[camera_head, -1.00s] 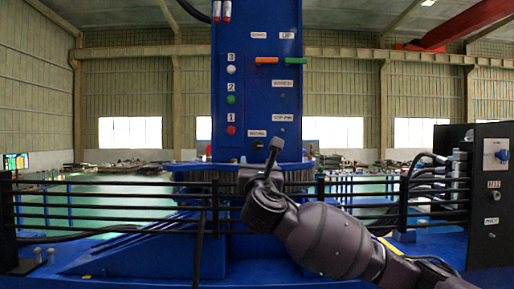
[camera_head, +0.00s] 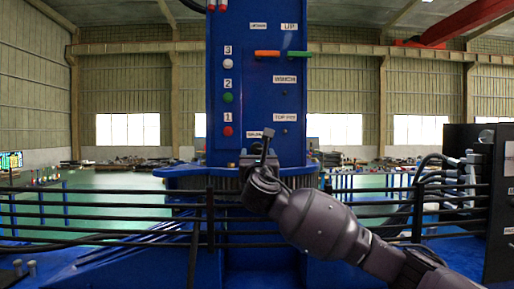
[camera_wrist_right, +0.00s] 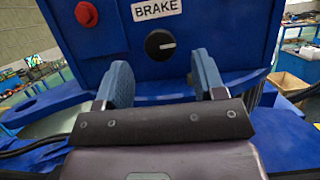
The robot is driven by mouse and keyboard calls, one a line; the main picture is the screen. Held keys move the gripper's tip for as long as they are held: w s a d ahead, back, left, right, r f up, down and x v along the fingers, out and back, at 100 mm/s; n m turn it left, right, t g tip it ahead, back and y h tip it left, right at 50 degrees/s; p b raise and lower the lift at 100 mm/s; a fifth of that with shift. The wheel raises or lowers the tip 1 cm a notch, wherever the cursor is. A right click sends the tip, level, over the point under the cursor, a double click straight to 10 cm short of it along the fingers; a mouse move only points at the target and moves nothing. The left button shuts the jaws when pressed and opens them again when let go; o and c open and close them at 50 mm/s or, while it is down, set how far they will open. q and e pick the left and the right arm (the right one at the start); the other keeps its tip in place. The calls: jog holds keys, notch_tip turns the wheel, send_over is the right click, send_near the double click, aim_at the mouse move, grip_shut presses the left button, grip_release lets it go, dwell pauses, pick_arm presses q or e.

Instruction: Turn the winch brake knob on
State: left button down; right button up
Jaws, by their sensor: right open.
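The winch brake knob (camera_wrist_right: 159,44) is a round black knob with a white mark, under a label reading BRAKE (camera_wrist_right: 157,9) on the blue column panel. In the right wrist view it lies ahead of my right gripper (camera_wrist_right: 164,80), between the two blue finger pads and apart from them. The gripper is open and empty. In the head view my right gripper (camera_head: 262,155) is in front of the column's lower part and hides the knob. My left gripper is out of view.
The blue column (camera_head: 255,95) carries red (camera_head: 228,131), green (camera_head: 228,97) and white (camera_head: 228,64) buttons, plus orange (camera_head: 267,53) and green levers. Black railings (camera_head: 90,215) run across in front. A black cabinet (camera_head: 497,200) stands at right.

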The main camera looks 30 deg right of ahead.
aim_at(257, 149)
jog(key=shift+p+x, duration=0.45)
jog(key=shift+x, duration=1.6)
jog(key=c, duration=0.9)
